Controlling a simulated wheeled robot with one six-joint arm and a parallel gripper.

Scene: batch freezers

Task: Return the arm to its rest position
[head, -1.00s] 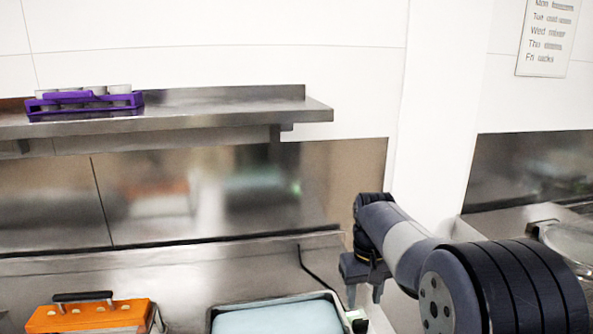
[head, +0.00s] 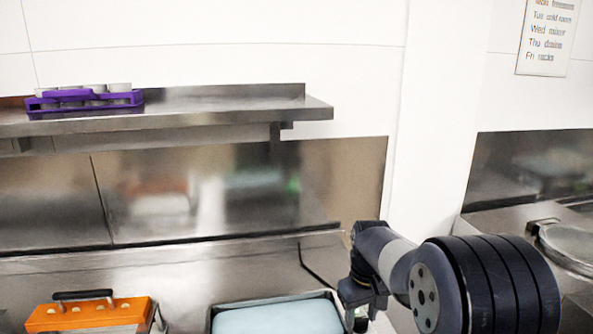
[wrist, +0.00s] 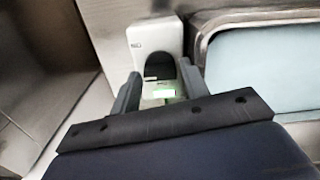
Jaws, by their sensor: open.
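My arm reaches in from the right side of the head view. My gripper (head: 362,308) hangs at its end, just right of the tray with the pale blue surface. In the wrist view my gripper (wrist: 158,88) is open, its two fingers apart with nothing held between them. Beyond the fingertips stands a small white device (wrist: 154,42) with a lit green display, seen through the gap. In the head view my gripper mostly hides that device.
A metal tray (head: 212,312) with a pale blue surface sits on the steel counter. An orange rack (head: 90,315) with a black handle stands at left. A steel shelf (head: 220,103) above carries a purple rack (head: 82,100) of cups. A round lid (head: 572,245) lies at right.

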